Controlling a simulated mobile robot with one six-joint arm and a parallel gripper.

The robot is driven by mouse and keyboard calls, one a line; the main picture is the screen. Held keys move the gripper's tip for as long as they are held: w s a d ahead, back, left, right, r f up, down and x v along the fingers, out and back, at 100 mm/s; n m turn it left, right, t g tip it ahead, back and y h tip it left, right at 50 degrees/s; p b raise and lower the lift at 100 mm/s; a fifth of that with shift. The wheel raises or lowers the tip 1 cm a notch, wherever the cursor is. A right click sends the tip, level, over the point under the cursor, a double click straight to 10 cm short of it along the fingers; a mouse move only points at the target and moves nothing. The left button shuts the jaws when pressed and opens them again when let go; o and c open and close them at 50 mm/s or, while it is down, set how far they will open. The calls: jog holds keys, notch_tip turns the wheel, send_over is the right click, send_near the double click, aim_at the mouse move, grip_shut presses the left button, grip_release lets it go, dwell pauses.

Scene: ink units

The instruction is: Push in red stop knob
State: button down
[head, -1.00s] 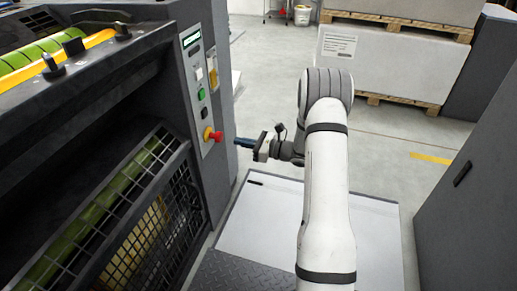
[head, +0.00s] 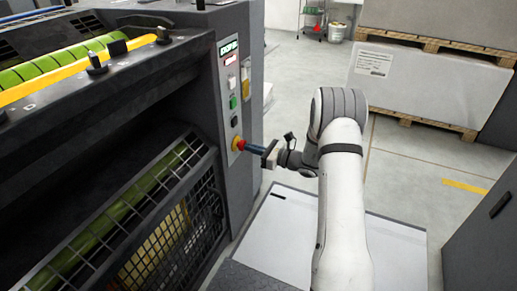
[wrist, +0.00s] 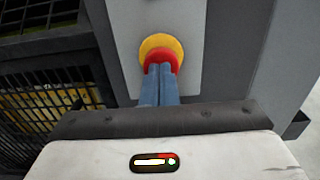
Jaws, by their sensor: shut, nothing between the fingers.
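The red stop knob (head: 240,144) sits on a yellow collar low on the grey control panel (head: 231,100) of the press. In the wrist view the red knob (wrist: 161,58) shows in front of its yellow collar (wrist: 160,43), partly hidden by my fingertips. My gripper (head: 249,148) is shut and empty, with its blue fingers pointing left at the knob. In the wrist view the closed fingers (wrist: 159,72) overlap the knob's face. The tips look to be at or touching it; exact contact cannot be told.
Above the knob are a green button (head: 233,102), other switches and a lit display (head: 229,47). A mesh guard (head: 180,235) is at lower left. Wrapped pallet stacks (head: 430,88) stand at the back right. A dark cabinet (head: 485,235) is at right.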

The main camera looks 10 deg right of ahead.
jog(key=shift+a+r, duration=0.1)
jog(key=shift+a, duration=0.05)
jog(key=p+v, duration=0.3)
jog(key=v, duration=1.1)
jog(key=shift+p, duration=0.3)
